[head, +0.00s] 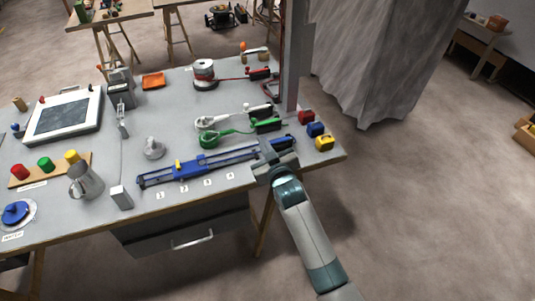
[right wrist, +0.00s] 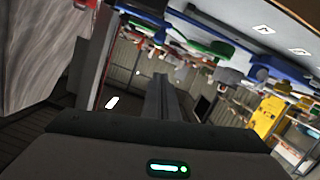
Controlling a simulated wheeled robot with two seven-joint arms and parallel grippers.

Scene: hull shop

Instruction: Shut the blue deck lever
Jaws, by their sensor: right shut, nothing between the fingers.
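A long blue track-like bar (head: 195,168) with a yellow piece on it lies along the front of the grey bench. A short blue part (head: 286,142) shows at its right end, partly hidden by my gripper; I cannot tell if this is the blue deck lever or what position it is in. My right gripper (head: 266,146) is shut and empty, over the right end of this bar; I cannot tell if it touches. In the right wrist view its closed fingers (right wrist: 164,100) point toward the bench items, which appear upside down. My left gripper is out of view.
Green (head: 267,125) and red (head: 259,72) fittings with lines stand behind. Red (head: 306,117), blue (head: 316,129) and yellow (head: 325,142) blocks sit at the right edge. A grey post (head: 292,60) rises behind my gripper.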

